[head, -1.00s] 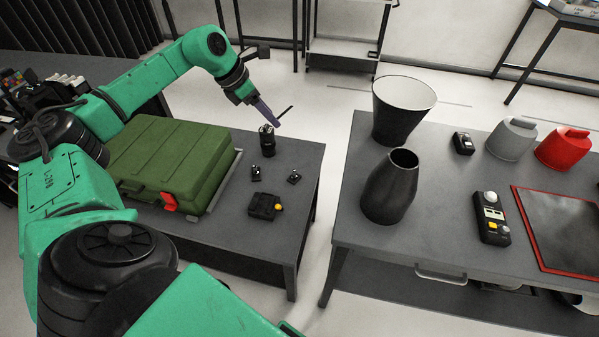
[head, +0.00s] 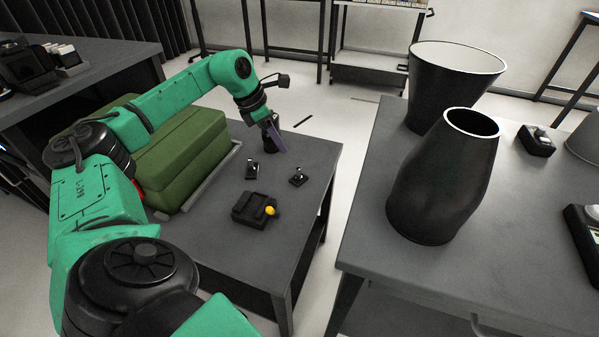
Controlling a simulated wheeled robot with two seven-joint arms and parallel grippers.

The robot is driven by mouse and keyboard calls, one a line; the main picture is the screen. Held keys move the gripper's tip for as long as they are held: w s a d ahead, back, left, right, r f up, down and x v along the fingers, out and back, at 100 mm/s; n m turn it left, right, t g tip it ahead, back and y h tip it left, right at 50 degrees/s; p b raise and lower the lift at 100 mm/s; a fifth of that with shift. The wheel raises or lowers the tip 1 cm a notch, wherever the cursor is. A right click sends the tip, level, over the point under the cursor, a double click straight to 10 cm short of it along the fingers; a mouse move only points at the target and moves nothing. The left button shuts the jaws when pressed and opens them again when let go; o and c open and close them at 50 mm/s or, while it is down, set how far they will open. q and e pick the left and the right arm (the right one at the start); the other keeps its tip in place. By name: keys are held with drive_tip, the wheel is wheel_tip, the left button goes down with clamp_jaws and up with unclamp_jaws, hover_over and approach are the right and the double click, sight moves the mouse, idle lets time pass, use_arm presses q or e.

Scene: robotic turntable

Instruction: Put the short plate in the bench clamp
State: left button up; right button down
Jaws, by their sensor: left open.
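Two small black fixtures (head: 251,170) (head: 298,177) stand on the table nearer to me. A black block with a yellow knob (head: 248,210) sits in front of them. I cannot tell which of these is the bench clamp. I cannot make out the short plate. My right gripper is out of view.
A green case (head: 180,150) stands left of the fixtures, partly behind my left arm. A gap separates the right table (head: 385,265), which bears a tall black vase (head: 437,190) and a wide black pot (head: 425,90). The left table's front right is bare.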

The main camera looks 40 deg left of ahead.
sight(298, 168)
use_arm(q)
drive_tip(key=x, duration=0.8)
drive_tip(key=shift+w+d+f, duration=0.1)
drive_tip(key=shift+w+f, duration=0.05)
drive_tip(key=shift+f, duration=0.1)
drive_tip(key=x, duration=0.5)
drive_tip(key=shift+d+b, duration=0.35)
drive_tip(key=shift+b, duration=0.05)
clamp_jaws()
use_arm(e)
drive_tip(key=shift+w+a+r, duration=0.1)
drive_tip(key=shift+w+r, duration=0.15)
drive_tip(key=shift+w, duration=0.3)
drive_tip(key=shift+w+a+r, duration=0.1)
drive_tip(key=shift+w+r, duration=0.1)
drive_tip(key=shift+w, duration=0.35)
